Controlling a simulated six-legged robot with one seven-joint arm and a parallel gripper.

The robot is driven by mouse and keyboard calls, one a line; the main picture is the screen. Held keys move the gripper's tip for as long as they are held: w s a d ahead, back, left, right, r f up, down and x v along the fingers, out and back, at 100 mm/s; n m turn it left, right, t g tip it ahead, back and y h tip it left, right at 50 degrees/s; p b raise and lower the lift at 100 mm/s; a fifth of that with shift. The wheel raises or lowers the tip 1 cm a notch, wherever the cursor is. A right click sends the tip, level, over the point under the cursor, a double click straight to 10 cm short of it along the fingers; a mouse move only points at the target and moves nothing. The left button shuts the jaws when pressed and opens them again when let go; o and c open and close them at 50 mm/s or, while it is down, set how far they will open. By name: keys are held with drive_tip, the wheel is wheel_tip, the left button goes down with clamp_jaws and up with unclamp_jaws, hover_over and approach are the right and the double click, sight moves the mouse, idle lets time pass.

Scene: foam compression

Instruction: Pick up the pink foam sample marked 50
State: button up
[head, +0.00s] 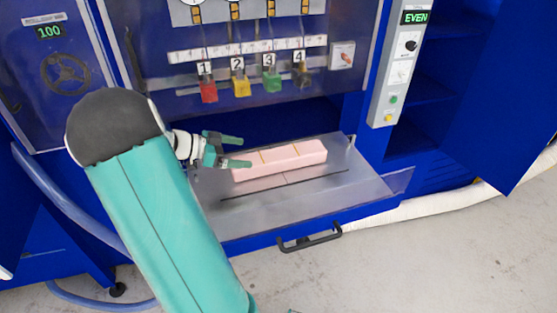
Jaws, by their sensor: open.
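A long pink foam block (282,159) lies on the grey metal shelf (355,190) at the front of the blue machine. It has thin yellow lines across it. No mark 50 can be read on it from here. My gripper (241,152) is open at the block's left end. One green finger shows behind the block's end and the other overlaps or sits close to its near left end. I cannot tell whether a finger touches the foam.
Numbered coloured tags (240,85) hang above the shelf. A control panel (401,70) reading EVEN stands at right. A black handle (309,238) juts from the shelf's front. A blue door (510,90) stands open at far right. The shelf right of the block is clear.

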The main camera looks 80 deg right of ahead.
sight(265, 157)
drive_tip(key=x, duration=0.7)
drive_tip(key=shift+s+f, duration=0.3)
drive_tip(key=c, duration=1.1)
